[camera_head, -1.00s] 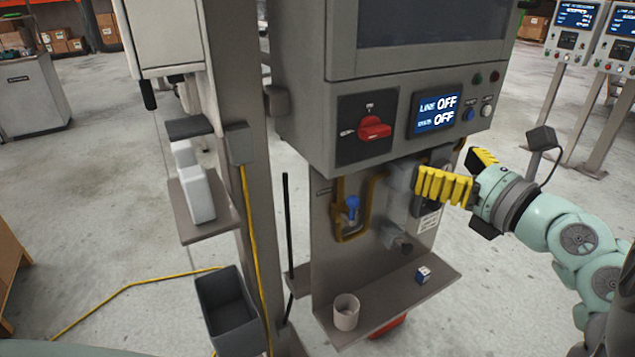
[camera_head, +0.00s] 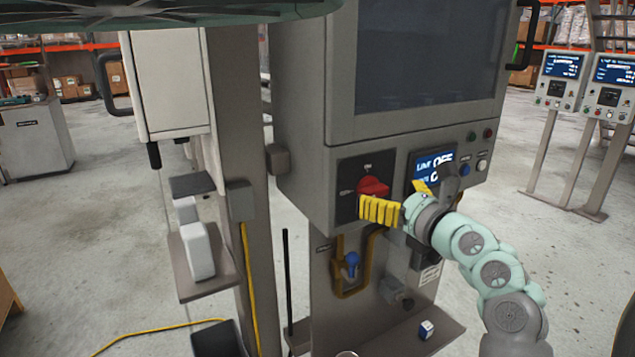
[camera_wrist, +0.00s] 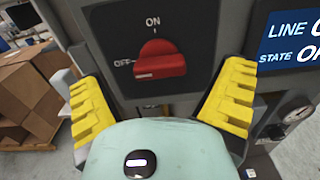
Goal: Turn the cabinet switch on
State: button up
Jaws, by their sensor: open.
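The cabinet (camera_head: 300,130) carries a red rotary switch (camera_head: 372,187) on a black plate. In the wrist view the red switch (camera_wrist: 160,62) stands between my finger pads, with its handle turned toward the OFF mark at the left; the ON mark is above it. My gripper (camera_wrist: 165,105) is open, with one yellow finger on each side of the switch and below it, apart from it. In the head view my gripper (camera_head: 381,209) is just in front of the switch and partly covers it. The display (camera_head: 432,165) is partly hidden by my arm; the wrist view shows LINE and a cut-off STATE line.
Small buttons (camera_head: 482,165) sit right of the display. Below, a blue-handled part (camera_head: 351,262) and a shelf (camera_head: 440,338) with a small box (camera_head: 426,330) stand out from the cabinet. A grey post (camera_head: 240,120) is at the left.

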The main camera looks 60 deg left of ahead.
aim_at(379, 191)
jog(key=shift+a, duration=1.8)
jog(key=c, duration=1.2)
